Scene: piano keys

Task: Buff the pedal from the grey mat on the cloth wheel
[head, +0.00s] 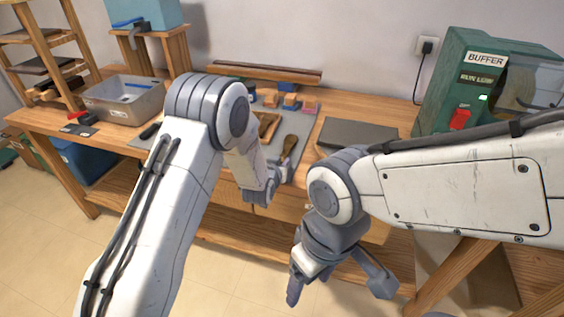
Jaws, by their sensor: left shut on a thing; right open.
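My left gripper (272,186) is over the front part of the bench, shut on the brass-brown pedal (289,146), whose rounded end shows beyond the fingers. The grey mat (302,122) lies under and behind it; my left arm hides part of it. Another brown piece (268,124) lies on the mat just left of the pedal. My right gripper (338,280) is open and empty, in front of the bench and below its top. The green buffer (455,75) stands at the bench's right end with a red switch. I cannot make out its cloth wheel; my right arm covers its lower part.
A dark grey slab (357,134) lies between mat and buffer. Small orange and blue blocks (291,101) sit at the back before a long wooden strip (265,73). A metal tray (125,99) stands at left. A black cord (420,75) runs to the wall socket.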

